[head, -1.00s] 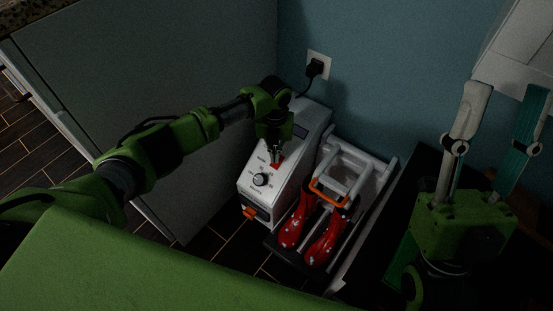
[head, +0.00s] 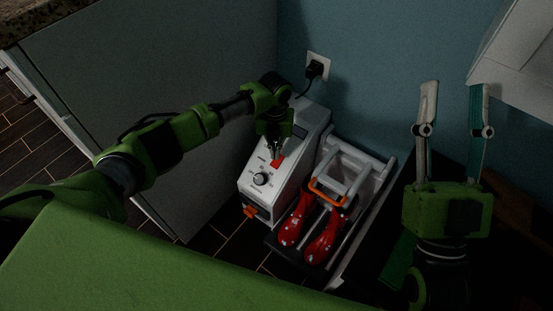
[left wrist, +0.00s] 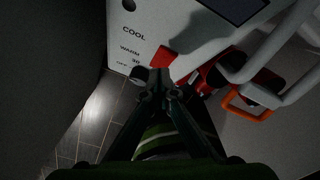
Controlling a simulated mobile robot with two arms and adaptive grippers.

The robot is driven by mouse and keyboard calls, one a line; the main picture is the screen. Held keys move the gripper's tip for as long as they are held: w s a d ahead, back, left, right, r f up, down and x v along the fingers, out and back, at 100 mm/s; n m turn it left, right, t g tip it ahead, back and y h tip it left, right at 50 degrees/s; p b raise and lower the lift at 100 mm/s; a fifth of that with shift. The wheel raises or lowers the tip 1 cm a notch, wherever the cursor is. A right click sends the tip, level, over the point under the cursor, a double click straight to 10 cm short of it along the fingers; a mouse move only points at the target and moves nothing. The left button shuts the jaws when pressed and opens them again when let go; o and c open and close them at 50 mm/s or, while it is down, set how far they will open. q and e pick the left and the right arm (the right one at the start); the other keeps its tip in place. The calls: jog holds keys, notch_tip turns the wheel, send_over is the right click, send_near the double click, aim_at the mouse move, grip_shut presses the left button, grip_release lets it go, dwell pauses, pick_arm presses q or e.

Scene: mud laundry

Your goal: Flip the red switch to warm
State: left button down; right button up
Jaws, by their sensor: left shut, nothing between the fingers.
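The red switch (head: 277,161) is on the sloped top panel of a white machine (head: 289,177), near a round knob. In the left wrist view the red switch (left wrist: 163,58) lies just beyond my fingertips, close to the printed words COOL and WARM. My left gripper (head: 273,150) is shut and empty, pointing down right at the switch. It also shows in the left wrist view (left wrist: 154,80); I cannot tell whether the tips touch the switch. My right gripper (head: 453,86) is open and empty at the right, far from the machine.
A boot rack (head: 372,168) with red boots (head: 322,238) and an orange handle (head: 328,192) stands right beside the machine. A grey cabinet side (head: 170,75) is at the left. A plugged wall socket (head: 318,66) is behind. Dark tiled floor (head: 222,238) lies in front.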

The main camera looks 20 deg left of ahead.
aim_at(275, 164)
pick_arm(q)
jog(key=shift+r+p, duration=0.5)
jog(key=shift+r, duration=0.05)
jog(key=shift+r+p, duration=0.45)
jog(key=shift+r, duration=0.3)
jog(key=shift+r+p, duration=0.25)
jog(key=shift+p, duration=0.25)
jog(key=shift+r+p, duration=0.3)
pick_arm(e)
jog(key=w+f+g+h, duration=0.1)
jog(key=f+g, duration=0.3)
jog(key=f, duration=0.4)
jog(key=w+d+f+g+h, duration=0.1)
jog(key=w+f+g+h, duration=0.1)
jog(key=f+g, duration=0.3)
notch_tip(275, 164, down, 4)
jog(key=shift+w+r, duration=0.1)
jog(key=shift+w, duration=0.7)
pick_arm(q)
jog(key=shift+s+f, duration=0.1)
